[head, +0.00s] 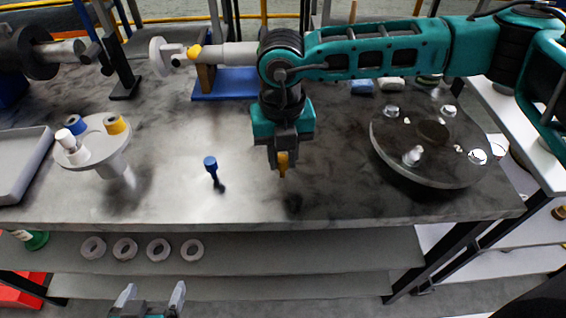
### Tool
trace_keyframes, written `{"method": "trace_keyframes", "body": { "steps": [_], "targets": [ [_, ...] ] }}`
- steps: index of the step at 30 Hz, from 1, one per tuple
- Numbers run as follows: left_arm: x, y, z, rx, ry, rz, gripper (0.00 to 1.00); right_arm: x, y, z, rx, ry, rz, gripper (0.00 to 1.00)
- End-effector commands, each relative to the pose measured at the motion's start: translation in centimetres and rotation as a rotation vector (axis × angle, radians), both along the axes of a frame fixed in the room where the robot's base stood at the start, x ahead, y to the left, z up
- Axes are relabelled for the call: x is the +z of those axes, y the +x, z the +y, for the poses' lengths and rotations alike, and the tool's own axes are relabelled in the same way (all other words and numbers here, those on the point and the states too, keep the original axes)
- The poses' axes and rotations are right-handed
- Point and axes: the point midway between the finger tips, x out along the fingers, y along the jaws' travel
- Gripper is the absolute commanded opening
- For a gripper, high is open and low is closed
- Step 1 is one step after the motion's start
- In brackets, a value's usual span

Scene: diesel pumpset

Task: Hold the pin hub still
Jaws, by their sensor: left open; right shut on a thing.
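A pale round disc on a stem, which looks like the pin hub (88,155), stands upright on the left of the bench. It carries a white peg (66,141), a blue ring (76,124) and a yellow ring (115,124). My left gripper (150,296) is open and empty at the bottom edge, in front of the bench and apart from the hub. My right gripper (282,160) points down over the middle of the bench, shut on a small yellow piece (283,164). Its fingers hide part of that piece. A blue pin (212,170) stands upright between hub and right gripper.
A large dark disc (440,170) with bolts lies at right. A grey tray (22,165) is at far left. A shaft with a pale flange (158,55) runs along the back. Several rings (125,249) lie on the lower shelf. Bare bench (200,205) surrounds the blue pin.

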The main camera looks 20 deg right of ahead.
Motion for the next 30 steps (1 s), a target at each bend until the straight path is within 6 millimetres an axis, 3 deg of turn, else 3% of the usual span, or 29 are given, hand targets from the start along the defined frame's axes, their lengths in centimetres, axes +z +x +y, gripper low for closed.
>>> {"method": "trace_keyframes", "body": {
  "steps": [13,30],
  "targets": [
    [0.2,0.0,0.0,0.000,0.000,0.001,0.95,0.4,0.0,0.0,0.000,0.001,-0.001,0.00],
    [1.7,0.0,0.0,0.000,0.000,0.000,0.95,3.5,0.0,0.0,0.000,0.001,-0.001,0.00]
  ]
}}
